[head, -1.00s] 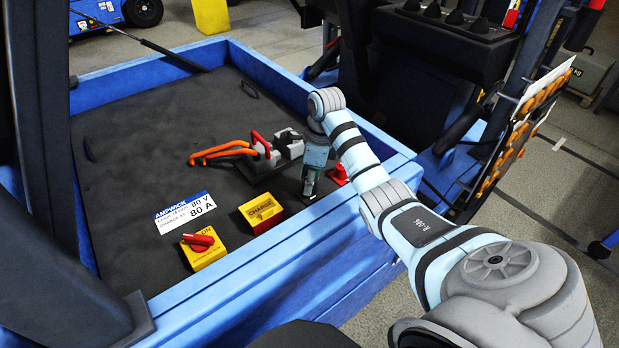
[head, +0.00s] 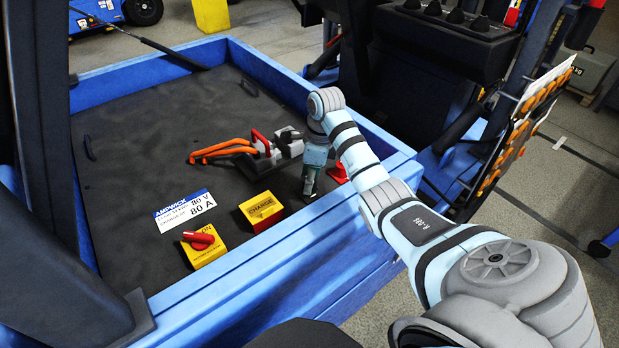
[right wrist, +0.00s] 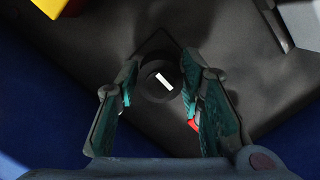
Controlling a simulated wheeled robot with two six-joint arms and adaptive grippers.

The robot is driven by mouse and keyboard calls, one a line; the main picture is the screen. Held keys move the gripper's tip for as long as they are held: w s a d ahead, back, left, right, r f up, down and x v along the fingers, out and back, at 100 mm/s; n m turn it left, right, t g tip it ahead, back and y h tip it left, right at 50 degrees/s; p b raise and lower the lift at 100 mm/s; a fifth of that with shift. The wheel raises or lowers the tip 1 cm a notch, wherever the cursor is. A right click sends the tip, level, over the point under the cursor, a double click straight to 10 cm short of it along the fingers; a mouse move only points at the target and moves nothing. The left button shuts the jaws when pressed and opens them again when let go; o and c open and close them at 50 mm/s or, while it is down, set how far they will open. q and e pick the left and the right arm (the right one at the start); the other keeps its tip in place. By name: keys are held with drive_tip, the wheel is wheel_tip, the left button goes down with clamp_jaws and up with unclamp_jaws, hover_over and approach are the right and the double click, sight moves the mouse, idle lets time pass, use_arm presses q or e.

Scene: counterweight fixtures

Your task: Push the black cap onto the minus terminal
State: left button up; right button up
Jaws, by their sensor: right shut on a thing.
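My right gripper (head: 309,190) reaches down to the dark battery top near its right edge. In the right wrist view its two green-lined fingers (right wrist: 162,84) close around the black cap (right wrist: 153,88), a round dark piece with a white minus bar on top. The cap sits over a dark square base between the fingertips. The minus terminal is hidden under it, and I cannot tell how far down the cap sits. In the head view the cap is hidden by the gripper. My left gripper is out of view.
A red piece (head: 339,174) stands just right of the gripper. The connector with orange cables (head: 225,150) lies to the left behind. A yellow charge box (head: 262,212) and a yellow box with a red switch (head: 203,247) stand nearer. A blue rim (head: 290,265) borders the dark top.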

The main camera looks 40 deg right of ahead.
drive_tip(key=shift+f+b, duration=0.45)
drive_tip(key=shift+f, duration=0.25)
drive_tip(key=o, duration=0.8)
